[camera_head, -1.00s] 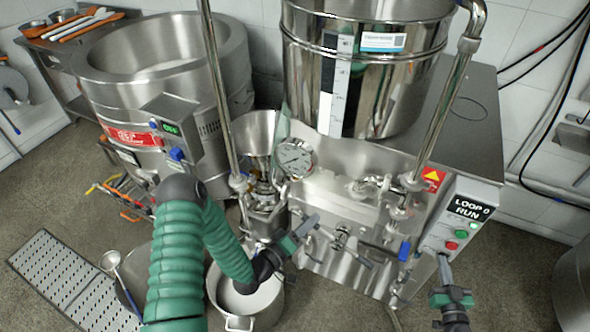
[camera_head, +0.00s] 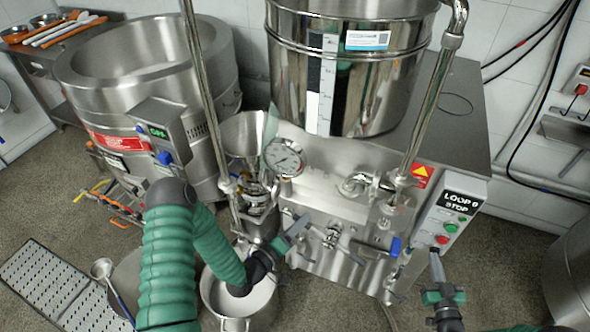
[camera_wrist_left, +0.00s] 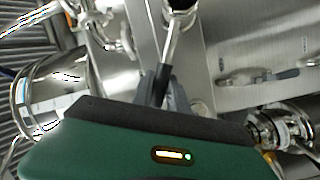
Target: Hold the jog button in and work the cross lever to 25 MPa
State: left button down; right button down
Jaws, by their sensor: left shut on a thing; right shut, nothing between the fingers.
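The cross lever (camera_head: 331,238) sits on the front of the steel mill, below the round pressure gauge (camera_head: 286,158). The gauge's needle is too small to read. My left gripper (camera_head: 302,222) is shut on one arm of the cross lever; in the left wrist view the fingers (camera_wrist_left: 167,92) close around the black-tipped rod (camera_wrist_left: 165,78). My right gripper (camera_head: 434,253) is shut and empty, with its tips at the lower edge of the control panel (camera_head: 463,190), just below the red button (camera_head: 442,239). I cannot tell which control is the jog button or whether the tips touch one. The display (camera_head: 460,202) reads LOOP 0 STOP.
A steel hopper (camera_head: 375,85) and vertical pipes stand above the mill. A blue-handled valve (camera_head: 396,247) lies between my grippers. A pot (camera_head: 238,302) stands on the floor below my left arm. A large kettle (camera_head: 150,90) is at left.

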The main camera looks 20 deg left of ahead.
pick_arm(q)
jog(key=shift+w+r, duration=0.1)
jog(key=shift+r, duration=0.05)
jog(key=c, duration=1.2)
grip_release()
jog(key=shift+o, duration=0.2)
pick_arm(e)
jog(key=s, duration=0.6)
pick_arm(q)
jog(key=s, duration=0.9)
jog(key=shift+p, duration=0.3)
pick_arm(e)
jog(key=shift+r, duration=0.25)
jog(key=shift+w, duration=0.1)
